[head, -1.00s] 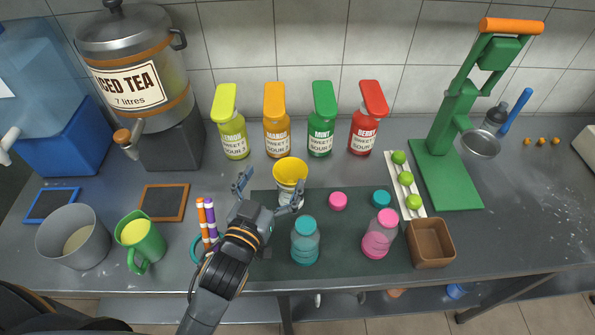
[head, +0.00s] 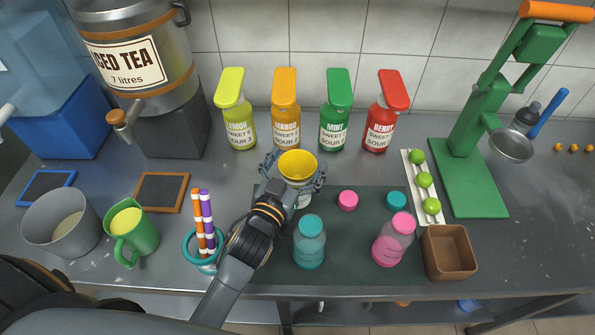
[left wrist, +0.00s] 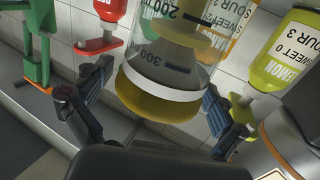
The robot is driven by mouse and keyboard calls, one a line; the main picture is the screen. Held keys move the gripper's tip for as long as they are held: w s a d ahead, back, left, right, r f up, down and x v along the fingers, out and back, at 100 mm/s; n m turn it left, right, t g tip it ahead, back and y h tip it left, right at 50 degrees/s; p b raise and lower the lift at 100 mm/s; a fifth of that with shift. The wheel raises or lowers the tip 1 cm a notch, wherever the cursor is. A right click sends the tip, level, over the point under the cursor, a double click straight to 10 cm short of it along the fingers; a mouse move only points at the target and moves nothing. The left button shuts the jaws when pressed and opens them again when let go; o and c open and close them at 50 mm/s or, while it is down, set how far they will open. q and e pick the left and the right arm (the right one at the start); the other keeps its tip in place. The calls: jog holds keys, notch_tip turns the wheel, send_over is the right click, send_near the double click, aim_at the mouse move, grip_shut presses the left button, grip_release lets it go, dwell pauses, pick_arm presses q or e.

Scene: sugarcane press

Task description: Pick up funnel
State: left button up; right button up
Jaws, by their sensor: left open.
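The yellow funnel (head: 298,163) sits with its wide mouth up on top of a clear graduated container (head: 304,198), at the back edge of the dark mat. In the left wrist view, which is turned over, the yellow funnel (left wrist: 155,103) shows low in the picture with the clear, marked wall (left wrist: 180,62) above it. My left gripper (head: 294,171) is open, with one finger on each side of the funnel. In the left wrist view the fingers of my left gripper (left wrist: 158,100) flank it too; whether they touch it I cannot tell. My right gripper is not in view.
Several syrup bottles (head: 285,120) stand close behind. A teal bottle (head: 309,243) and a pink bottle (head: 393,240) stand on the dark mat (head: 350,262). A cup with striped sticks (head: 204,225) is near my left arm. The green press (head: 465,165) stands at right.

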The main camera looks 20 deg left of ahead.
aim_at(304, 153)
pick_arm(q)
jog(key=shift+w+d+f, duration=0.1)
jog(key=shift+w, duration=0.7)
jog(key=shift+w+d+f, duration=0.1)
jog(key=shift+w, duration=0.65)
jog(key=c, duration=1)
jog(key=shift+c, duration=0.3)
